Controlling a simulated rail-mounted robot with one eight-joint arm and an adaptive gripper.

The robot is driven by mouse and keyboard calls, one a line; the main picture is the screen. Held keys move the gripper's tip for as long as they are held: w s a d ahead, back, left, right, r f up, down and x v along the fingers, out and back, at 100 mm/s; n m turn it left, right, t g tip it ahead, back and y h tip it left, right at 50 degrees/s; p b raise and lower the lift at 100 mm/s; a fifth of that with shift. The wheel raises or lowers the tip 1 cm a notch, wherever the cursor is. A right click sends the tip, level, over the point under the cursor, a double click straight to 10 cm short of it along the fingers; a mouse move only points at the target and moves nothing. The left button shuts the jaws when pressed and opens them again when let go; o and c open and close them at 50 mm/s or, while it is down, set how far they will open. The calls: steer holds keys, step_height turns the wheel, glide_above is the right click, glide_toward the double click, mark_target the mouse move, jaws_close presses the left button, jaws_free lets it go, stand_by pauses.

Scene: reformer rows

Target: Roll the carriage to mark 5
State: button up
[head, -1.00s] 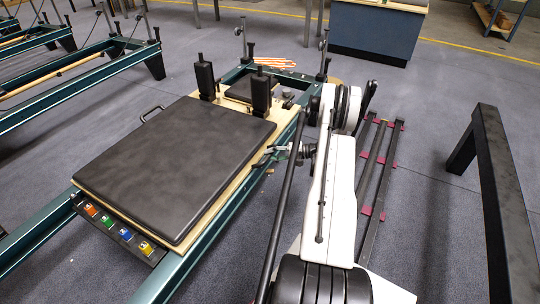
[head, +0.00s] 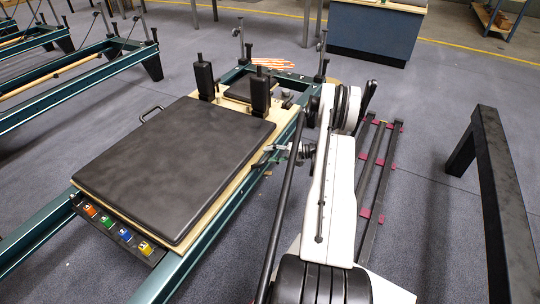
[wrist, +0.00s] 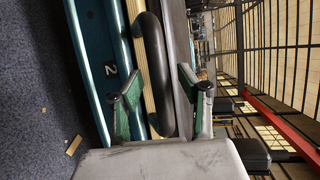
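The carriage (head: 175,150) is a flat black padded board on a pale wooden base. It sits on the teal frame rails (head: 205,240), with two black shoulder posts at its far end. In the wrist view a black loop handle (wrist: 155,70) runs along the carriage's pale wooden edge. My gripper (wrist: 158,78) has one finger on each side of this handle, spread apart, with a gap showing on the left. A white number 2 (wrist: 110,70) marks the teal rail beside it. In the head view my gripper (head: 272,154) is at the carriage's right side, partly hidden by my arm.
Coloured spring tags (head: 120,233) sit in a black bar at the near end. A black metal frame (head: 490,190) stands at the right. Dark rails with pink brackets (head: 375,180) lie on the floor right of my arm. More reformers (head: 75,75) stand at the far left.

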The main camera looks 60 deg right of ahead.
steer(key=v, duration=1.2)
stand_by(0.4)
